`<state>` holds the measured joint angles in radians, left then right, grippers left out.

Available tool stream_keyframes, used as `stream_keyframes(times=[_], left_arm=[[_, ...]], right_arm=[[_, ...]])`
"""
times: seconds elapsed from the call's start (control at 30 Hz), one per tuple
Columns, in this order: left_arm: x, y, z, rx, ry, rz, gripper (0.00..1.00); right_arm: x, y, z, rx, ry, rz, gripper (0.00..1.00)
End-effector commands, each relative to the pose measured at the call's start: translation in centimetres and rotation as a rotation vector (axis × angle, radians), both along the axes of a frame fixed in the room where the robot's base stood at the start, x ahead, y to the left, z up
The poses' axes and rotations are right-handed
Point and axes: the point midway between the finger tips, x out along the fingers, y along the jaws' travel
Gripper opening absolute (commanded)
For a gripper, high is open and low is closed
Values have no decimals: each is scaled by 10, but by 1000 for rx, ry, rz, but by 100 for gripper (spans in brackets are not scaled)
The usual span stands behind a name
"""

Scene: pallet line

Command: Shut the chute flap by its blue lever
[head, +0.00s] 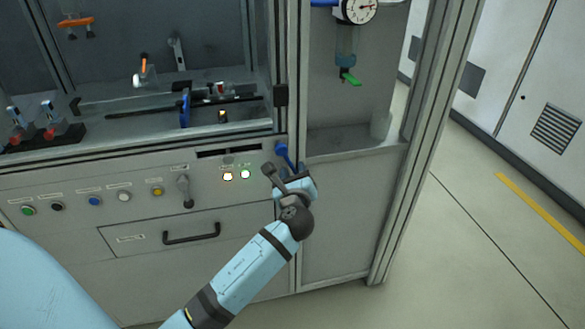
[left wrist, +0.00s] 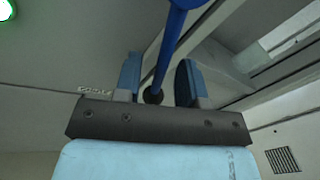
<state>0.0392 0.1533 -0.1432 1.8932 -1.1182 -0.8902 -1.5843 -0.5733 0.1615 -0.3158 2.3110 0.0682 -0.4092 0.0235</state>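The blue lever (head: 284,153) is on the cabinet front, right of the two lit buttons and close to the corner post. My left gripper (head: 294,181) is at the lever, its arm reaching up from below. In the left wrist view the lever's blue rod (left wrist: 167,48) runs between the two blue fingers of my left gripper (left wrist: 158,72). The fingers are apart, with a visible gap on each side of the rod. The rod leads to a dark round pivot or knob. I cannot make out the chute flap for certain. My right gripper is not in view.
Left of the lever the panel has two lit buttons (head: 236,175), a grey lever switch (head: 185,190) and several coloured buttons. A drawer with a black handle (head: 191,234) is below. A metal corner post (head: 420,130) stands right. The floor (head: 480,250) beyond is clear.

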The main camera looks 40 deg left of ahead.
Motion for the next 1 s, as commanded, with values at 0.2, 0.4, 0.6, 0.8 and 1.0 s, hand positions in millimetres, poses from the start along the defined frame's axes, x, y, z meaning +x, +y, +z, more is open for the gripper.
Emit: stream_keyframes(times=[0.2, 0.4, 0.6, 0.8, 1.0], left_arm=[[-1, -2, 0, -1, 0, 1, 37], [-1, -2, 0, 0, 0, 1, 37], [-1, -2, 0, 0, 0, 1, 0], [-1, -2, 0, 0, 0, 1, 0], [-2, 0, 2, 14, 15, 1, 0]], right_arm=[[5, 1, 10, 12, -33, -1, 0], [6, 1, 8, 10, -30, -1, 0], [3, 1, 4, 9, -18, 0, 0], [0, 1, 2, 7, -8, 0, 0], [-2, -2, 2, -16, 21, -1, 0]])
